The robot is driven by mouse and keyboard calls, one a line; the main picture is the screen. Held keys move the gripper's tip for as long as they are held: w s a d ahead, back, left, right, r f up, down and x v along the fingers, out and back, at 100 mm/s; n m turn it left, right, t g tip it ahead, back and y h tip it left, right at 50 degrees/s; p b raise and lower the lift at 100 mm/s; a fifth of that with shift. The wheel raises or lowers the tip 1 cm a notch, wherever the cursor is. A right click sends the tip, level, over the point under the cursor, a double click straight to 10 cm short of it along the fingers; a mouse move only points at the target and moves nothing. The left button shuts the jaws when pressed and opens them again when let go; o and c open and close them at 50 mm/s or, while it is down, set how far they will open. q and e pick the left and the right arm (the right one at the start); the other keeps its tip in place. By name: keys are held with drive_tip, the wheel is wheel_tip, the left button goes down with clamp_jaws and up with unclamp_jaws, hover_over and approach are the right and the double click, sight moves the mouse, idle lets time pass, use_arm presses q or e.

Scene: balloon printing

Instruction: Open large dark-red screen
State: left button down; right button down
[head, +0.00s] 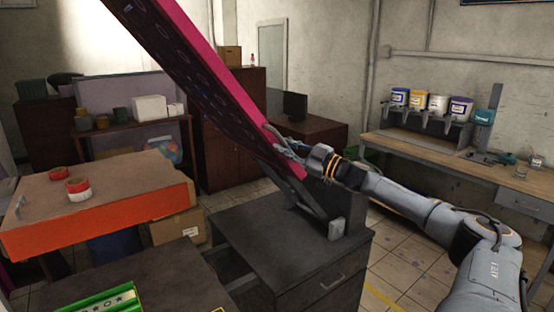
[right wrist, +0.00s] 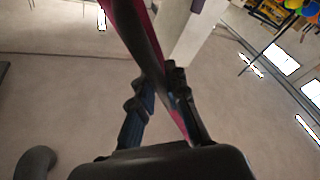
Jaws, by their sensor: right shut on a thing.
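The large dark-red screen (head: 205,82) is a long panel with a bright pink edge and a patterned dark face. It is tilted up steeply in the head view, from its low end above a dark cabinet (head: 290,250) to beyond the top edge. A dark bracket (head: 305,197) joins it to the cabinet. My right gripper (head: 284,141) is shut on the screen's edge near its low end. The right wrist view shows the fingers (right wrist: 160,95) on either side of the screen (right wrist: 135,30). My left gripper is not in view.
An orange-sided table (head: 110,225) with red tape rolls (head: 78,188) stands at left. A green tray (head: 105,302) is at the bottom left. A wooden bench (head: 440,160) with paint buckets (head: 438,103) runs along the right wall. Tiled floor lies between.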

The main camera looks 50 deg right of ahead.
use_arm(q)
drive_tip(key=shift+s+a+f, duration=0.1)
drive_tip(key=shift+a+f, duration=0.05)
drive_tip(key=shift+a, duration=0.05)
use_arm(e)
drive_tip(key=shift+d+r, duration=0.2)
drive_tip(key=shift+d, duration=0.2)
drive_tip(key=c, duration=1.3)
unclamp_jaws()
drive_tip(key=shift+s+d, duration=0.1)
drive_tip(key=shift+c, duration=0.2)
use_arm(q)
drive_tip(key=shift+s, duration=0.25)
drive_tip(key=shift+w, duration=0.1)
use_arm(e)
drive_tip(key=shift+f, duration=0.2)
